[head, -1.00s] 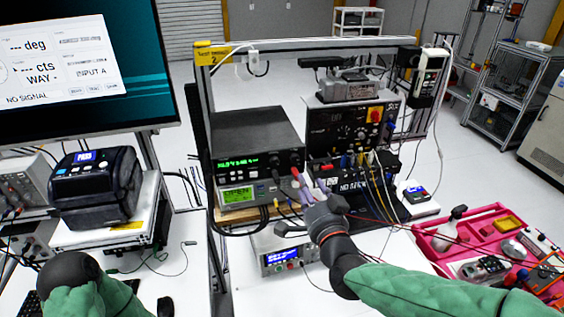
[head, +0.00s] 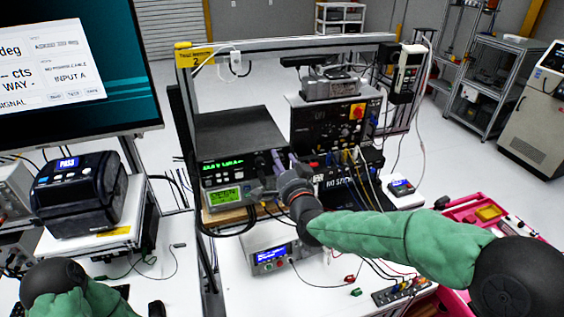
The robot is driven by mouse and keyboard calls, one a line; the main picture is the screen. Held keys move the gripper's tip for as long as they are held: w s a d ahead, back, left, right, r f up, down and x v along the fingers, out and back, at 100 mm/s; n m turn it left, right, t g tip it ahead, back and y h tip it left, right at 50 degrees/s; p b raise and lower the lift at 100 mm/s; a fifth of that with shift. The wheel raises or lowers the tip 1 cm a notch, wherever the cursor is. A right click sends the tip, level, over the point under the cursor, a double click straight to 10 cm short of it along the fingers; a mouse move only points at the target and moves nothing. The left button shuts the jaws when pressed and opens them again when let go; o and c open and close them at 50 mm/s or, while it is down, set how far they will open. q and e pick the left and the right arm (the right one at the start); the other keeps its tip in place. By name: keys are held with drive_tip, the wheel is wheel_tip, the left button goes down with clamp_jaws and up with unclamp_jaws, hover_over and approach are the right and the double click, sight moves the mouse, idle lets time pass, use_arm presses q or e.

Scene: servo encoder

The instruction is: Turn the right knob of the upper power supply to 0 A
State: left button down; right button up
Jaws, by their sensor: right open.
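The upper power supply (head: 222,166) is the dark box with green digits, on top of a unit with a green screen (head: 222,196). One dark knob (head: 259,164) shows on the right part of its front. My right gripper (head: 283,163) is open in front of the right end of this panel. The gripper and pale purple shapes there hide the right knob, so contact cannot be told. Its current reading is too small to read.
A black instrument stack (head: 330,130) with hanging cables stands close right of my right gripper. A small unit with a blue screen (head: 271,255) sits below on the white table. A metal frame (head: 290,45) spans above. A pink tray (head: 462,212) lies at the right.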

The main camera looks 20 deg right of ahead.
clamp_jaws()
